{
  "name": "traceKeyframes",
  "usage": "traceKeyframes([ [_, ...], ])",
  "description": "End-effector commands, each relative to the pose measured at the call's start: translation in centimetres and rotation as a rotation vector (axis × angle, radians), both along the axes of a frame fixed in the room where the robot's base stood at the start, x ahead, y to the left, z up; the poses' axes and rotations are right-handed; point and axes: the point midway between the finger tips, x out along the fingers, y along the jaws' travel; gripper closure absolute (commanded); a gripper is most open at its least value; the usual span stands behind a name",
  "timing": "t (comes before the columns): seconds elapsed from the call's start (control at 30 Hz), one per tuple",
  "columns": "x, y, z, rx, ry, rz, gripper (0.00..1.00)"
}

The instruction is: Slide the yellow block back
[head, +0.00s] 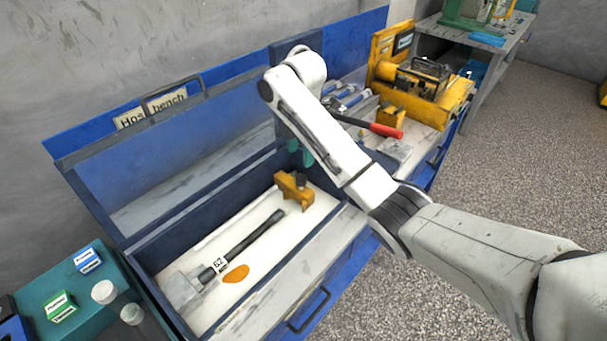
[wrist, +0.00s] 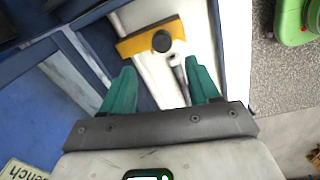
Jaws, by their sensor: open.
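The yellow block (head: 294,191), with a black round knob, sits at the far end of the pale-floored open blue box (head: 205,219). In the wrist view the yellow block (wrist: 135,44) lies ahead of my fingertips, crossing the pale floor. My gripper (wrist: 160,76) is open and empty, its two teal fingers spread wide. In the head view my gripper (head: 300,153) hangs over the box's far end, partly hidden behind my arm. I see a gap between the fingers and the block in the wrist view; its depth is hard to tell.
A dark-handled rod tool (head: 250,237) and an orange patch (head: 236,273) lie in the box. The raised blue lid (head: 180,150) borders the back. A red-handled tool (head: 380,129) and yellow machine (head: 425,90) stand beyond. Small boxes (head: 88,259) sit at left.

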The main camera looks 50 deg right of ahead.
Motion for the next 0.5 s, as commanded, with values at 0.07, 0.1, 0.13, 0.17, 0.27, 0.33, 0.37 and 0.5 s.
traceKeyframes([
  [0.07,-0.3,-0.1,-0.4,0.001,0.014,0.030,0.39],
  [0.1,-0.3,0.0,-0.6,0.002,0.017,0.037,0.39],
  [0.13,-0.3,0.0,-0.9,0.003,0.018,0.039,0.39],
  [0.17,-0.3,0.0,-1.2,0.003,0.018,0.039,0.39],
  [0.27,-0.3,0.0,-2.5,0.002,0.019,0.037,0.39],
  [0.33,-0.2,0.0,-3.7,0.003,0.019,0.036,0.39],
  [0.37,-0.2,0.0,-4.3,0.003,0.019,0.035,0.39],
  [0.5,-0.1,0.0,-6.8,0.002,0.017,0.035,0.39],
])
